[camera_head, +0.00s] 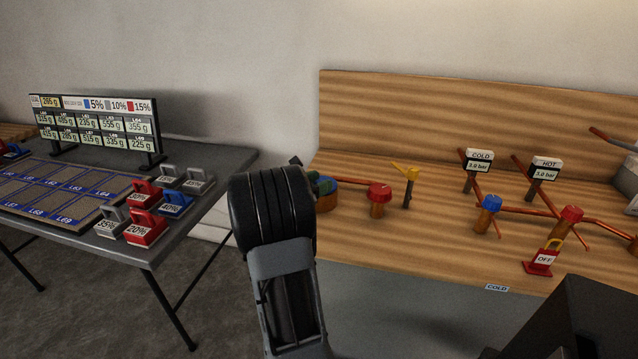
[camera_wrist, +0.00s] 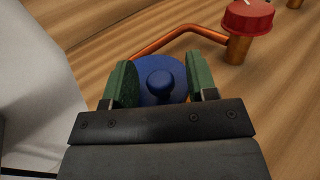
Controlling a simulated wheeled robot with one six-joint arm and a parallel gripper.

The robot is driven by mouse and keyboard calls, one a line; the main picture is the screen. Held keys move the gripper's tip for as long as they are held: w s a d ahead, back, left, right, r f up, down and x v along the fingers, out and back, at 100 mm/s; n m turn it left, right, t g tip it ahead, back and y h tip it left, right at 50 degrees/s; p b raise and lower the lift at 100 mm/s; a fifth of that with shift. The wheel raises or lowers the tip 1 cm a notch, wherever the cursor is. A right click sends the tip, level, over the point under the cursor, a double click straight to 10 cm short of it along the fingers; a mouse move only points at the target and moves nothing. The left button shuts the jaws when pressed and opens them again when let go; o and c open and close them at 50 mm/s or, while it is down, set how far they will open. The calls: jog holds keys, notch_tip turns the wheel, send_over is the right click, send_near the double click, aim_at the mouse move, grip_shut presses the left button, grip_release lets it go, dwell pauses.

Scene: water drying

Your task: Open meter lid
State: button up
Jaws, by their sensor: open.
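The meter lid (camera_wrist: 178,72) is a round blue disc with a blue knob (camera_wrist: 160,84) on top, in the middle of the wrist view. My gripper (camera_wrist: 160,80) is open, its two green fingers on either side of the knob. A gap shows between the knob and each finger. The lid appears to lie flat on the meter.
A copper pipe runs from the meter to a red valve knob (camera_wrist: 248,15), close on the right. A yellow-handled valve (camera_head: 406,172), a blue knob (camera_head: 491,202) and a red OFF tag (camera_head: 541,263) stand farther right. A grey table (camera_head: 225,160) with labelled weights is at left.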

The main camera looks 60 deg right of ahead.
jog(key=shift+d, duration=0.1)
grip_shut()
dwell(0.5)
